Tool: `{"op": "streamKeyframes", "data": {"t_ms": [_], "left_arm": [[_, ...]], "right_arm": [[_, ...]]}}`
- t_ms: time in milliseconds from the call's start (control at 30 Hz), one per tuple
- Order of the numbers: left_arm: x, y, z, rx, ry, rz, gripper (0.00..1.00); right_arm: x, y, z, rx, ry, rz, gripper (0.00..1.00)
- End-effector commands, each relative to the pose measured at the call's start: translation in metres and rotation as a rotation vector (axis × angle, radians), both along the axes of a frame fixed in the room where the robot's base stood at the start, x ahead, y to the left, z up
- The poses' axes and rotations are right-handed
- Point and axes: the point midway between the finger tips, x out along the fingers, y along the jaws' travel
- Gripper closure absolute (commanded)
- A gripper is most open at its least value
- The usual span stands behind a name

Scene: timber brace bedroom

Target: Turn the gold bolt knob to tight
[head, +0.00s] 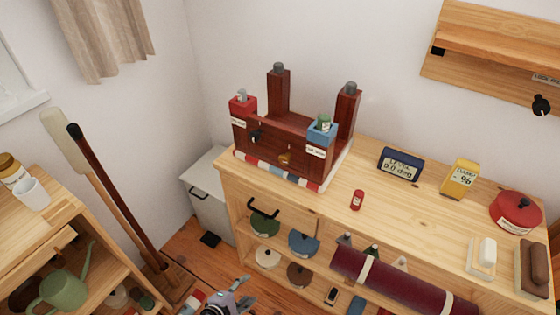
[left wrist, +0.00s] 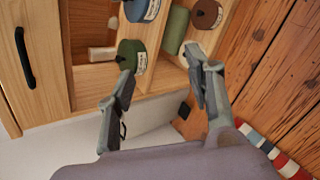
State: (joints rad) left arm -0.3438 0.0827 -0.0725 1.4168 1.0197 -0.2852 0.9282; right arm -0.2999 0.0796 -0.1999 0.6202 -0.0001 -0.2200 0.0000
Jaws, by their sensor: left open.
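The gold bolt knob (head: 285,158) is a small brass-coloured knob low on the front of the dark red timber brace (head: 303,128) in the head view. The brace stands on a striped mat (head: 275,174) on the wooden cabinet. Its turn position is too small to read. My left gripper (head: 240,284) is at the bottom edge of the head view, low in front of the cabinet and well apart from the knob. In the left wrist view my left gripper (left wrist: 160,78) is open and empty, facing the cabinet shelves. The knob is not in that view. My right gripper is not in view.
A black knob (head: 255,136) is left of the gold one. Bare wood lies right of the mat.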

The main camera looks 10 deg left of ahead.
Motion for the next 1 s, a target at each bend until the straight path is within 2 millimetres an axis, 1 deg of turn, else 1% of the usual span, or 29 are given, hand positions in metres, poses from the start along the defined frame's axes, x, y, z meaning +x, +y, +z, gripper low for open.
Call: {"op": "streamKeyframes", "data": {"t_ms": [33,67,100,167,200,300,333,400,433,500,567,667,833,1000], "left_arm": [[0.026,-0.001,0.052,-0.18,-0.054,0.107,0.52],[0.038,-0.002,0.08,-0.296,-0.078,0.164,0.52],[0.052,-0.003,0.117,-0.447,-0.107,0.228,0.52],[0.066,-0.002,0.168,-0.657,-0.141,0.293,0.52],[0.072,-0.002,0.198,-0.781,-0.156,0.321,0.52],[0.08,-0.001,0.256,-1.017,-0.177,0.355,0.52],[0.081,0.0,0.268,-1.067,-0.179,0.359,0.52],[0.082,0.0,0.286,-1.149,-0.182,0.363,0.52],[0.083,0.0,0.291,-1.169,-0.181,0.365,0.52],[0.086,-0.001,0.297,-1.195,-0.18,0.365,0.52],[0.091,-0.003,0.298,-1.199,-0.18,0.365,0.52],[0.106,-0.008,0.299,-1.197,-0.182,0.364,0.52],[0.14,-0.021,0.299,-1.195,-0.182,0.364,0.52],[0.175,-0.034,0.297,-1.192,-0.181,0.364,0.52]], "right_arm": [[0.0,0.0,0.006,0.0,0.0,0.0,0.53],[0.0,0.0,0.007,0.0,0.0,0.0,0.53],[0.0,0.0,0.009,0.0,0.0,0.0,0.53],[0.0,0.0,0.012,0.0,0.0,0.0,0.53],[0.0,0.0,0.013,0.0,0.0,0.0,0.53],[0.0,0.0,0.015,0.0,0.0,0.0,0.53],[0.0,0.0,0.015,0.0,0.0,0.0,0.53],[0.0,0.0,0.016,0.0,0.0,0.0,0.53],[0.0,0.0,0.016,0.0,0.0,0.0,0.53],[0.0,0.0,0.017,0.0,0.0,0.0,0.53],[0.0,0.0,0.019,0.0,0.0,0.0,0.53],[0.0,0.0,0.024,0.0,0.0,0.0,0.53],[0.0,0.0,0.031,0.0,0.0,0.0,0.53],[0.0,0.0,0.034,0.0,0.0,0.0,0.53]]}}
